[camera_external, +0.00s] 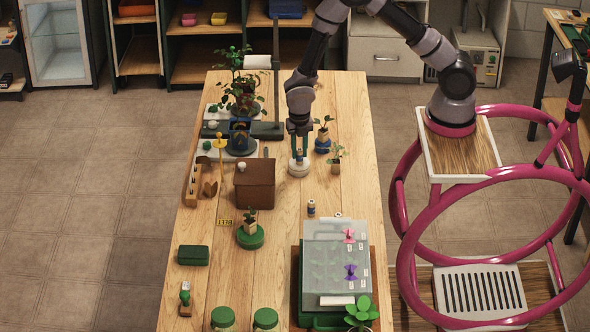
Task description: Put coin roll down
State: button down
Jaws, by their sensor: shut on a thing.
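My gripper (299,150) points straight down over the table (330,190), right of its middle line. Its dark green fingers are shut on a small tan thing, which I take to be the coin roll (299,154); the fingers hide most of it. Directly below is a small round white stand (299,169). I cannot tell whether the roll touches it. Another small dark cylinder with a pale band (311,207) stands on the table nearer the camera.
A brown box (255,184) is left of my gripper. Small potted seedlings (336,158) and a blue pot (322,145) stand close on the right. A clear-lidded seed tray (328,235) lies in front. Bare wood shows between the brown box and seed tray.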

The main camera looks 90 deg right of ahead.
jog(key=shift+f, duration=0.1)
jog(key=c, duration=0.7)
grip_release()
notch_tip(320, 180, up, 12)
notch_tip(320, 180, up, 11)
jog(key=m+t, duration=0.1)
jog(key=m, duration=0.4)
send_over(299, 149)
jog(key=s, duration=0.3)
jog(key=s+r+m+t, duration=0.2)
jog(key=s+r+m, duration=0.4)
jog(key=s, duration=0.1)
jog(key=s+a+r+m+t+y, duration=0.1)
jog(key=s+r+m+t, duration=0.1)
jog(key=s+r+m, duration=0.5)
jog(key=s+r+m+t+y, duration=0.1)
jog(key=s+r+m+t, duration=0.1)
jog(key=s+r+m, duration=0.5)
jog(key=shift+s+a+r, duration=0.15)
jog(key=shift+s+a, duration=0.25)
